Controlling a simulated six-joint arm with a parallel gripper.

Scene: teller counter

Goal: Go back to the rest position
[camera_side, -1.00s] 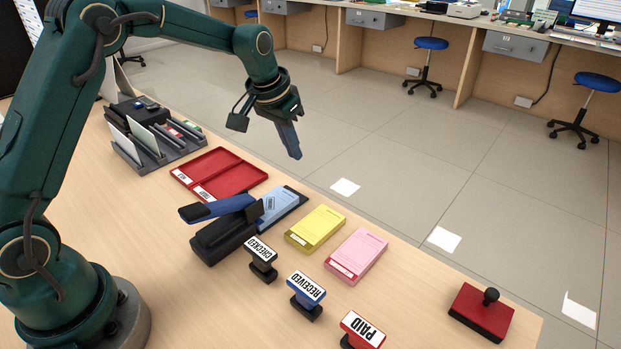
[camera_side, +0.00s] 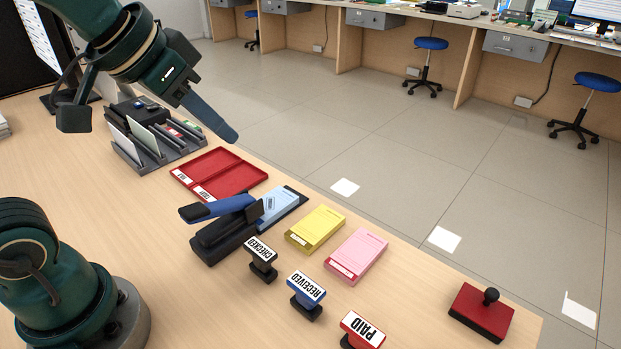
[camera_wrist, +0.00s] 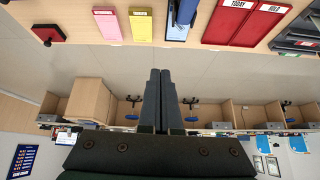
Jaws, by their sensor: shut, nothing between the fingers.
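My gripper (camera_side: 228,134) is at the upper left in the side view, raised above the counter near the grey rack and the red tray. Its fingers are shut together and empty. In the wrist view, my gripper (camera_wrist: 160,75) points up the picture, with the two fingers side by side and nothing between them. The wrist view looks out over the counter edge toward the room, upside down. The fingers appear clear of everything on the counter.
The counter holds a grey rack (camera_side: 152,162), red tray (camera_side: 228,187), stapler-like blue and black device (camera_side: 222,240), yellow pad (camera_side: 315,229), pink pad (camera_side: 356,256), several stamps including CHECKED (camera_side: 261,247), and a red block with black knob (camera_side: 481,313).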

